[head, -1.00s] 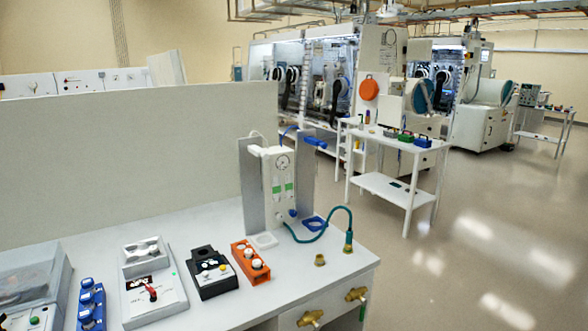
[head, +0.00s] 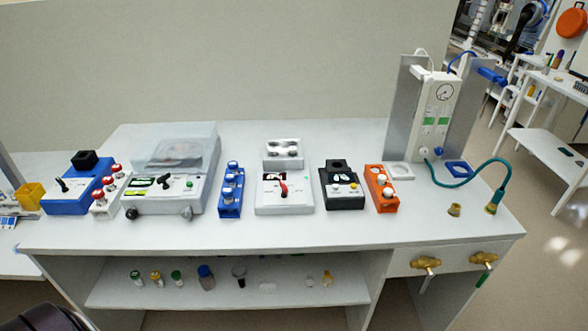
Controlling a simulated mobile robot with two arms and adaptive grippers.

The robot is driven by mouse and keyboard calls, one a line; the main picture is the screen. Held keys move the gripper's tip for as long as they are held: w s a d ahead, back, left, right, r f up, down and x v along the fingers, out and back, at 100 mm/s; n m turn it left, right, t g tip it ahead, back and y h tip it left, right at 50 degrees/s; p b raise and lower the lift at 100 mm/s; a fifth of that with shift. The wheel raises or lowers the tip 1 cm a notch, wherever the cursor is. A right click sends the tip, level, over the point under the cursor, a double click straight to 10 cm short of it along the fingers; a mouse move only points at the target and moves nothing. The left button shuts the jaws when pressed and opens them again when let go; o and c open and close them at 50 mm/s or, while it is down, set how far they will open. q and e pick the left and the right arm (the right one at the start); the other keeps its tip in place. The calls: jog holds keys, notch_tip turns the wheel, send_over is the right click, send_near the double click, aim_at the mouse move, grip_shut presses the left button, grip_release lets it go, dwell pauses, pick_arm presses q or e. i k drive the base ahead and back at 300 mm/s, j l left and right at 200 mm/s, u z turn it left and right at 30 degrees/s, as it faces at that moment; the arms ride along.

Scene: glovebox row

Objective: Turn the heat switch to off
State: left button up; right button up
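Several bench devices with knobs stand in a row on the white bench (head: 300,232); labels are too small to tell which switch is heat. A white device (head: 262,205) has a red lever knob (head: 284,189). A wider white device (head: 145,206) under a clear lid has a black lever knob (head: 166,181). A blue device (head: 72,203) at left has a black lever (head: 62,185). A black device (head: 340,202) has small white and yellow knobs. Neither of my grippers is in view.
A blue rack (head: 230,205) and an orange rack (head: 381,203) hold vials. A gauge panel (head: 440,100) with a teal hose (head: 472,183) stands at right. A shelf (head: 225,291) below holds small bottles.

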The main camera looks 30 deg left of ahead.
aim_at(282, 184)
jog(key=i+u, duration=0.1)
jog(key=u, duration=0.6)
jog(key=i+u, duration=0.15)
jog(key=u, duration=0.2)
